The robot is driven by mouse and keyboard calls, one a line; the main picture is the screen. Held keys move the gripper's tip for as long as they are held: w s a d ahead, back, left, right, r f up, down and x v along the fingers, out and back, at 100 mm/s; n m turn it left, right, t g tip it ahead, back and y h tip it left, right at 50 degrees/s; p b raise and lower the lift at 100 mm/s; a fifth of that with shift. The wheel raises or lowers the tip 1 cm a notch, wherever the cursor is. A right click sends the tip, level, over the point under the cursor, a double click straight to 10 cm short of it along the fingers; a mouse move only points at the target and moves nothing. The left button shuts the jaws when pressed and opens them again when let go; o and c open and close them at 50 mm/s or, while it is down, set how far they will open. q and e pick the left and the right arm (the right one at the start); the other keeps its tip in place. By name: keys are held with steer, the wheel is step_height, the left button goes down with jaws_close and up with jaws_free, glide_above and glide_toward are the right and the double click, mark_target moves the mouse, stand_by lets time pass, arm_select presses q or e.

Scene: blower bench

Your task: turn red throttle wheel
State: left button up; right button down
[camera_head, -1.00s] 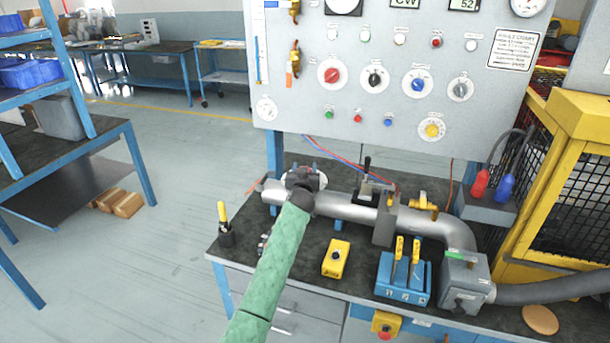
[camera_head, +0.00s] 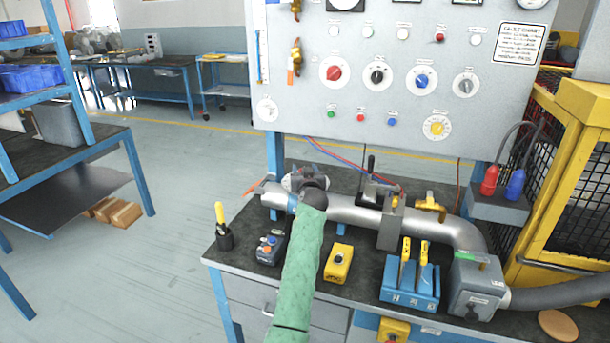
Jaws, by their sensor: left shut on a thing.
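My left arm, in a green sleeve, reaches up from the bottom of the head view. My left gripper (camera_head: 312,186) is at the left part of the grey pipe (camera_head: 350,214), by a pale round fitting (camera_head: 298,177). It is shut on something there. The dark wrist covers the fingers and what they hold. The red throttle wheel is not clearly seen; it is probably the thing in the grip, hidden behind the wrist. My right gripper is not in view.
A control panel (camera_head: 300,110) with dials and a red knob (camera_head: 334,73) stands behind the pipe. On the bench are a yellow button box (camera_head: 338,264), a blue lever box (camera_head: 409,286) and a grey-blue box (camera_head: 270,248). A yellow cage (camera_head: 590,105) stands at the right.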

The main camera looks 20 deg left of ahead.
arm_select(q)
steer(key=shift+r, duration=0.1)
stand_by(0.4)
steer(key=o, duration=1)
